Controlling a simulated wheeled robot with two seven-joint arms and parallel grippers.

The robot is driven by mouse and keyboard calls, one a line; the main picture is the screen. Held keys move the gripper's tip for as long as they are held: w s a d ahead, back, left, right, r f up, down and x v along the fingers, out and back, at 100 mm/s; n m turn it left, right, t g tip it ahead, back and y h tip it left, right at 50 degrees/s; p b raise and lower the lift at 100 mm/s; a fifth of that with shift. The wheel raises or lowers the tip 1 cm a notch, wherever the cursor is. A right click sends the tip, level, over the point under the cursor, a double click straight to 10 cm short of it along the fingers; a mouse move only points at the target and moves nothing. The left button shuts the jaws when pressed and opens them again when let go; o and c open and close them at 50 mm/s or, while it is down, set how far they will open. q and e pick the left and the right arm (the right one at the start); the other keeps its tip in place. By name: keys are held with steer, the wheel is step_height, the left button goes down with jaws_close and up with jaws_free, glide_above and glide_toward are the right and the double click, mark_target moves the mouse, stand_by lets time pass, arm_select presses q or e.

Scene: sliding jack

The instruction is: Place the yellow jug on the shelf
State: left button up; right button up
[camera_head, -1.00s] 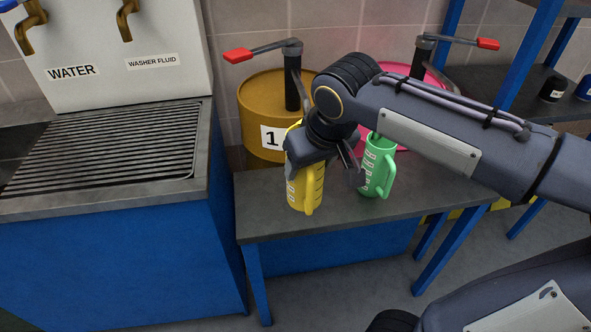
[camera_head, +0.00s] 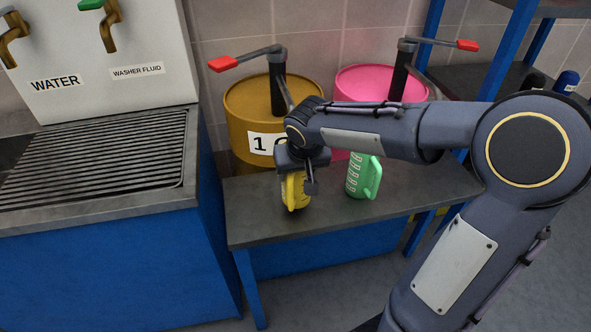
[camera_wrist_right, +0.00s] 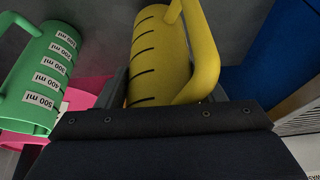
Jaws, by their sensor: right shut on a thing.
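The yellow jug (camera_head: 296,192) is over the left part of the low grey bench, with its handle toward my head camera. My right gripper (camera_head: 303,168) is shut on it and hides its upper part. In the right wrist view the yellow jug (camera_wrist_right: 158,55) sits between the fingers, with dark marks on its side and its handle at the right. I cannot tell whether its base touches the bench. The shelf rack (camera_head: 505,55) has blue posts and dark boards at the upper right. My left gripper is out of view.
A green jug (camera_head: 361,178) stands on the bench (camera_head: 420,193), right of the yellow one. A mustard drum (camera_head: 243,105) and a pink drum (camera_head: 368,78) with pumps stand behind. Dark bottles (camera_head: 566,82) stand on the rack. A sink unit (camera_head: 100,160) is at the left.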

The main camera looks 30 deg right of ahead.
steer(key=shift+w+d+f, duration=0.2)
steer(key=shift+w+f, duration=0.4)
steer(key=shift+w, duration=0.1)
steer(key=shift+w+d+f, duration=0.2)
steer(key=shift+w+f, duration=0.35)
steer(key=shift+w, duration=0.15)
steer(key=shift+f+b, duration=0.2)
steer(key=shift+b, duration=0.1)
steer(key=o, duration=1)
steer(key=shift+r, duration=0.1)
